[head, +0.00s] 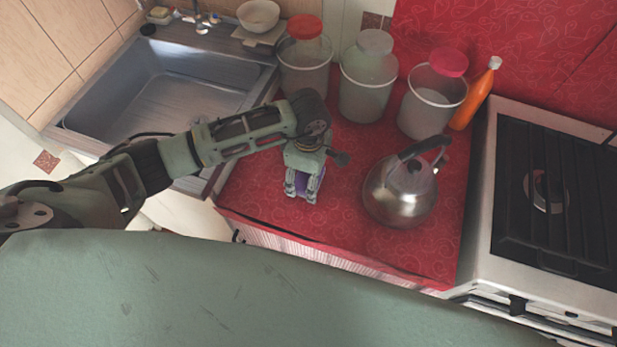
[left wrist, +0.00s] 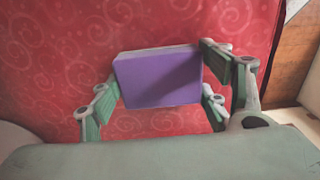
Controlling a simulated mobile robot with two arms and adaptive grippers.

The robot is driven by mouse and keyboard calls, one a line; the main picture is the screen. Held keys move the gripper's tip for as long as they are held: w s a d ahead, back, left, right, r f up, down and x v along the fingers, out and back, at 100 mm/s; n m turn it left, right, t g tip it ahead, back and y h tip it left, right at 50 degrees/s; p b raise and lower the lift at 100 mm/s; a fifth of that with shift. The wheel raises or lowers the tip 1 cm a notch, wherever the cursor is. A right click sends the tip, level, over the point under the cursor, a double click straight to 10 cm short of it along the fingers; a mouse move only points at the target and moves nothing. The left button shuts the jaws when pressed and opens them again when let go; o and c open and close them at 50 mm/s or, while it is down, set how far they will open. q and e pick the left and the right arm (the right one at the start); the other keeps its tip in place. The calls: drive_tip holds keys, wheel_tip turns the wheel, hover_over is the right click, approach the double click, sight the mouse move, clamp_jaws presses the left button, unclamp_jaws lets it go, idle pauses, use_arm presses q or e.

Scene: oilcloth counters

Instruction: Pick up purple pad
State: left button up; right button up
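The purple pad (left wrist: 158,80) is a small block with a flat purple face and a pale edge along its top. In the left wrist view it sits between the fingers of my left gripper (left wrist: 160,85), which meet its left and right sides. In the head view the left gripper (head: 303,187) points down over the red counter, left of the kettle, and a bit of purple shows between its fingers. I cannot tell whether the pad still touches the counter. My right gripper is not in view.
A metal kettle (head: 400,192) stands right of the gripper. Lidded containers (head: 368,88) and an orange bottle (head: 475,98) stand behind. The sink (head: 165,95) is at left, the stove (head: 545,200) at right. The red counter (head: 345,235) is clear in front.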

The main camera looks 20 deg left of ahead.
use_arm(q)
drive_tip(key=shift+c, duration=1.2)
drive_tip(key=shift+r, duration=0.1)
drive_tip(key=shift+w+r+b, duration=0.1)
drive_tip(key=shift+r+b, duration=0.2)
drive_tip(key=shift+r, duration=0.3)
drive_tip(key=r, duration=0.1)
drive_tip(key=r+b, duration=0.1)
drive_tip(key=shift+d+r, duration=0.2)
drive_tip(key=shift+r, duration=0.2)
drive_tip(key=s+d+r+b, duration=0.3)
drive_tip(key=d+r, duration=0.3)
drive_tip(key=d, duration=0.4)
drive_tip(key=shift+s+d+r, duration=0.3)
drive_tip(key=shift+s+r, duration=0.1)
drive_tip(key=shift+s, duration=0.3)
